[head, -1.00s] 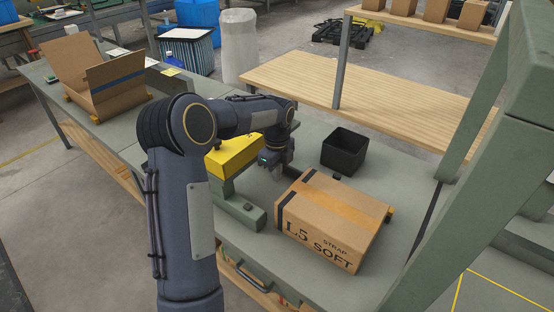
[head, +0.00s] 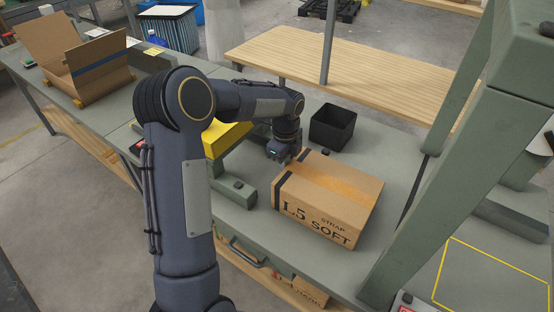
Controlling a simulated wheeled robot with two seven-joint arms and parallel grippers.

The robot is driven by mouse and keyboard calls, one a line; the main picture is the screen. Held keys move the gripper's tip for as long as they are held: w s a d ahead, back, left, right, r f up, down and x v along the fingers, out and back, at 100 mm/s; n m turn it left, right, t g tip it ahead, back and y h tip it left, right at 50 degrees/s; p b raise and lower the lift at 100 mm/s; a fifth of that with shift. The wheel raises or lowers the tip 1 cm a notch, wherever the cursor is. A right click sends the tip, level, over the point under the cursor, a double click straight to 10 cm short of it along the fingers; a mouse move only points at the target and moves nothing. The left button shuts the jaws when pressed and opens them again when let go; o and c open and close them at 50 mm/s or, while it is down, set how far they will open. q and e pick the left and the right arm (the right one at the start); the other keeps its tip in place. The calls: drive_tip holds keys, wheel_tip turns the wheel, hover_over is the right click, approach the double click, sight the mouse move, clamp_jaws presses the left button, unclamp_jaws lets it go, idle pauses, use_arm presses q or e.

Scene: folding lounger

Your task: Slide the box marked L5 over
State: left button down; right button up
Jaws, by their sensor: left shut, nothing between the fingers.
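The cardboard box marked L5 (head: 328,197) lies on the grey-green workbench, with "L5 STRAP SOFT" on its front face and a dark strap near its left end. My left arm comes in from the left and reaches over the bench. My left gripper (head: 284,158) is shut and empty, pointing down at the box's back left corner. It is very close to the box; I cannot tell whether it touches. My right gripper is not in view.
A black open bin (head: 332,127) stands behind the box. A yellow block (head: 226,138) and a green metal frame piece (head: 238,190) are to the left. An open carton (head: 78,60) sits at the far left. A green post (head: 430,170) rises at the right.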

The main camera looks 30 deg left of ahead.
sight(355, 195)
use_arm(q)
drive_tip(key=d, duration=0.7)
drive_tip(key=s+d, duration=0.1)
drive_tip(key=d, duration=1.3)
drive_tip(key=shift+s+d, duration=0.2)
drive_tip(key=shift+d, duration=0.15)
